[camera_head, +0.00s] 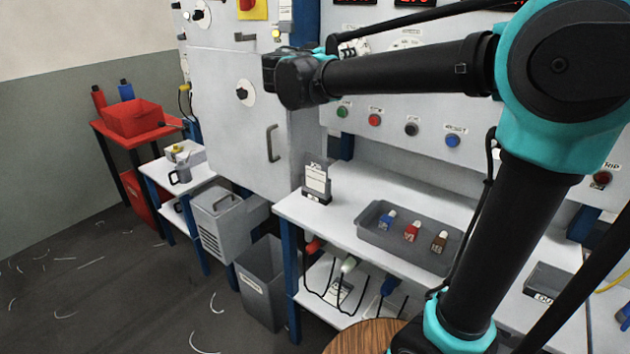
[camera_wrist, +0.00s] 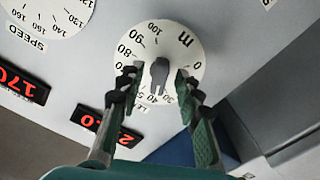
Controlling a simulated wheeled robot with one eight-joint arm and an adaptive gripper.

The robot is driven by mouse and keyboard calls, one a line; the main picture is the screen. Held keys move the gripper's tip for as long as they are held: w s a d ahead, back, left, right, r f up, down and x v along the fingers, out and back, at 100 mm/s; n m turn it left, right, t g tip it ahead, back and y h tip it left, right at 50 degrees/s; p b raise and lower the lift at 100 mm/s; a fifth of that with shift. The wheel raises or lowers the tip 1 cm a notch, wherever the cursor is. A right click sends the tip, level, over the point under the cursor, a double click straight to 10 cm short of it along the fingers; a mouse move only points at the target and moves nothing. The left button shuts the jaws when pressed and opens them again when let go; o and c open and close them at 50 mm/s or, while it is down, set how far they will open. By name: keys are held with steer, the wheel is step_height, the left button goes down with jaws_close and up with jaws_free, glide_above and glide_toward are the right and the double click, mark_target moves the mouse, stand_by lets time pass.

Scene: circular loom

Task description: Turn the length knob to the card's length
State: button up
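The length knob (camera_wrist: 160,72) is a grey pointer knob in the middle of a round white dial (camera_wrist: 178,38) marked "m". The dial appears upside down in the wrist view. The knob's pale pointer faces the low-numbered side, around 30 to 40; the exact mark is unclear. My gripper (camera_wrist: 157,76) is open, with one finger on each side of the knob and visible gaps between. In the head view my arm mostly hides the gripper and dial. The job card (camera_head: 316,178) stands upright in a dark holder on the white bench; its print is too small to read.
A speed dial (camera_wrist: 42,14) and red-digit displays (camera_wrist: 103,125) lie beside the length dial. Below the panel's coloured buttons (camera_head: 375,120), the bench (camera_head: 300,211) carries a grey tray (camera_head: 375,240) with small coloured items. A grey bin (camera_head: 262,285) stands on the floor.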

steer(key=v, duration=0.6)
steer(key=shift+s, duration=0.2)
steer(key=shift+a, duration=0.15)
stand_by(0.7)
